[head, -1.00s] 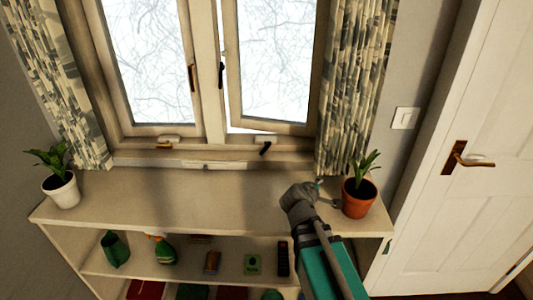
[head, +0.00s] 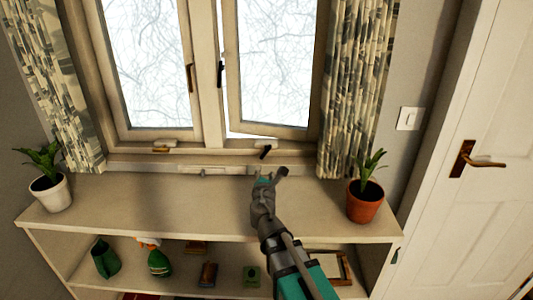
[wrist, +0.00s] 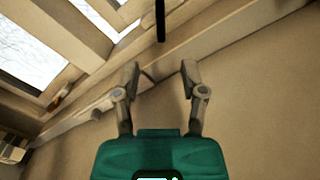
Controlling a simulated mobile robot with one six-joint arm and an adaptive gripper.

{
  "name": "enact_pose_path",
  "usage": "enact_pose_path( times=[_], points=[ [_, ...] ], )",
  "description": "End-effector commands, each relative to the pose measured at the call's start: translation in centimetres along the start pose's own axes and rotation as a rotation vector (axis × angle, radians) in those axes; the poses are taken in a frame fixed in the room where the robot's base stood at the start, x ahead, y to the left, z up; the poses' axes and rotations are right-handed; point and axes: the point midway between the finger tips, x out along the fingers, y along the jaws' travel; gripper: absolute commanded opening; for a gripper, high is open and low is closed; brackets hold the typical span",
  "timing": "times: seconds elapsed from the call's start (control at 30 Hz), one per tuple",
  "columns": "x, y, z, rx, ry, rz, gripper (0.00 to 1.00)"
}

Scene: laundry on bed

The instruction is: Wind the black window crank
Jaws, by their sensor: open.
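The black window crank (head: 265,152) sits on the sill below the right window sash, which stands slightly open. In the wrist view the crank (wrist: 160,20) is a dark upright bar at the top, beyond my fingertips. My gripper (head: 269,174) is open and empty over the back of the shelf top, just below and in front of the crank. In the wrist view its two fingers (wrist: 162,75) are spread, with the crank roughly in line with the gap between them. I see no contact with the crank.
A brown crank (head: 162,149) sits under the left sash. Potted plants stand at the left (head: 50,192) and right (head: 364,201) of the shelf top (head: 150,205). Patterned curtains (head: 352,95) flank the window. The shelf top between the plants is clear.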

Motion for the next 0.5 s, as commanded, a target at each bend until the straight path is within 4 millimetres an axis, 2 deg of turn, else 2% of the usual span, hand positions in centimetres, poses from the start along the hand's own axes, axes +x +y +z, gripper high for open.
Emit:
enact_pose_path(
  times=[0.27,0.5],
  points=[
    [0.6,0.0,0.0,0.003,0.0,-0.002,0.54],
    [2.8,0.0,0.0,0.004,-0.001,-0.002,0.54]
  ],
)
